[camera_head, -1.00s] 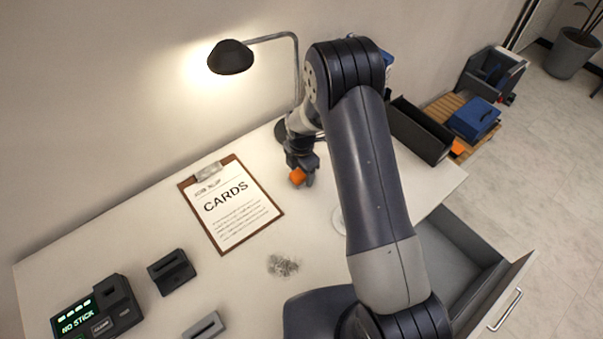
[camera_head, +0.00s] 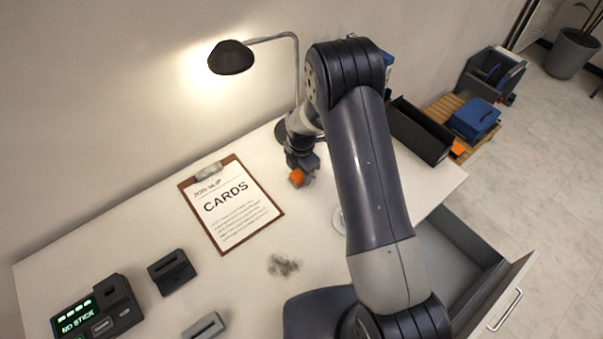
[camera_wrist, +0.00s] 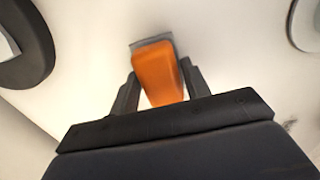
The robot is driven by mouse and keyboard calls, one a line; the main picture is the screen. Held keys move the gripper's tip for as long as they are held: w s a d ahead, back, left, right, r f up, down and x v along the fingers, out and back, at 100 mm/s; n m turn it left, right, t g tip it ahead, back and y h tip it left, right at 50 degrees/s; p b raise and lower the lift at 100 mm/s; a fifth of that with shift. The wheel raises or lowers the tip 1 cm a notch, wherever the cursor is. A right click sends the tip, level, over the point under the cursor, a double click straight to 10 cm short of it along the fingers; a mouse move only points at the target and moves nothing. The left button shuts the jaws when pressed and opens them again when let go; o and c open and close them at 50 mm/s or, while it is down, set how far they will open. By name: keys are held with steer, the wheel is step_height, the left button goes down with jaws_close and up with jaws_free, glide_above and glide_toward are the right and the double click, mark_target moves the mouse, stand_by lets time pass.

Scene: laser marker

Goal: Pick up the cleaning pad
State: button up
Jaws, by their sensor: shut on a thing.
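The cleaning pad (camera_head: 297,177) shows as a small orange block at my gripper (camera_head: 303,172), over the back of the white desk. In the wrist view the orange pad (camera_wrist: 157,74) sits between the two dark fingers of my gripper (camera_wrist: 158,88), with a grey layer along its far end. The fingers are shut on its sides. Whether the pad touches the desk below is hard to tell.
A clipboard (camera_head: 232,205) lies left of my gripper. A desk lamp (camera_head: 231,58) stands behind it. A grey smudge (camera_head: 283,265) marks the desk in front. A dark open box (camera_head: 420,131) is at right, above an open drawer (camera_head: 455,262). Dark holders stand at front left.

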step_height(320, 180, up, 10)
steer(key=shift+f+b, duration=0.1)
steer(key=shift+b, duration=0.65)
